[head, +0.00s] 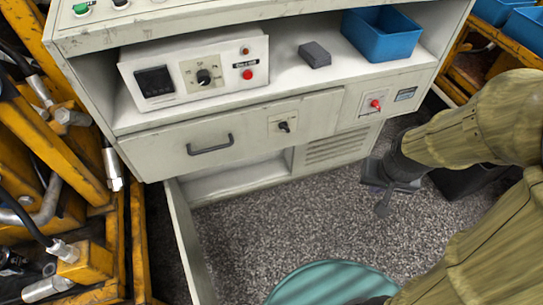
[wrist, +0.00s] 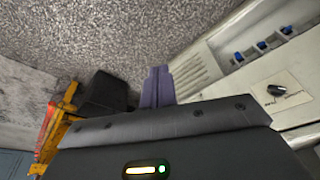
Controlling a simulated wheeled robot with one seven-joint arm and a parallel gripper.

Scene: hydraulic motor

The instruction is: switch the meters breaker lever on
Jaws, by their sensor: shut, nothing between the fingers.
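Small blue breaker levers (wrist: 262,45) sit in a row in a pale recess of the cabinet, at the upper right of the wrist view. I cannot read any label there, so I cannot tell which is the meters lever, nor how each is set. The head view does not show these levers. My gripper (head: 383,208) is in front of the cabinet's lower right, pointing down over the speckled floor, apart from the cabinet front. In the wrist view its fingers (wrist: 157,85) are together and empty, left of the breaker row.
The cabinet front holds a drawer handle (head: 210,145), a black rotary knob (head: 284,126) and a red switch (head: 376,104). A blue bin (head: 382,36) stands on the shelf. Yellow machinery (head: 80,265) crowds the left. A teal round object (head: 330,285) is at the bottom.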

